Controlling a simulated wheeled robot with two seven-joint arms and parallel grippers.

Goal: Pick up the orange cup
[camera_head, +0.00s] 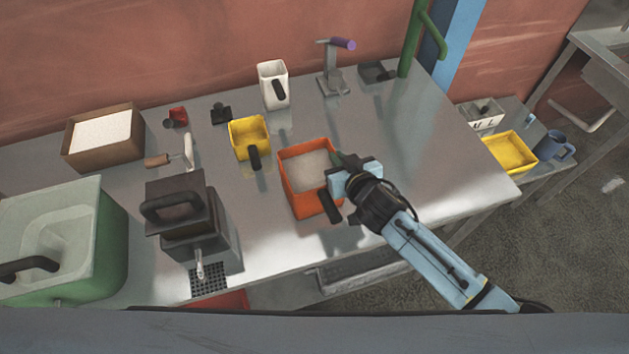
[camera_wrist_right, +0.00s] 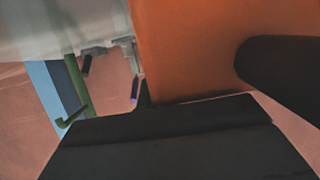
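The orange cup (camera_head: 290,198) is a square, open-topped container with pale powder inside and a black handle (camera_head: 329,207) at its near right. I cannot tell whether it rests on the metal table (camera_head: 440,150) or hangs slightly above it. My right gripper (camera_head: 338,173) is at the cup's right rim. In the right wrist view the cup's orange wall (camera_wrist_right: 195,50) fills the upper middle, very close, with the black handle (camera_wrist_right: 285,75) at right and a dark gripper part (camera_wrist_right: 165,145) across the bottom. Whether the fingers are closed on the wall is hidden. My left gripper is not in view.
A yellow cup (camera_head: 249,140) and a white cup (camera_head: 273,86) stand behind. A dark machine (camera_head: 195,215) stands left, beside a green-and-white container (camera_head: 75,240). A brown box of powder (camera_head: 103,140) sits at far left. The table's right part is clear.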

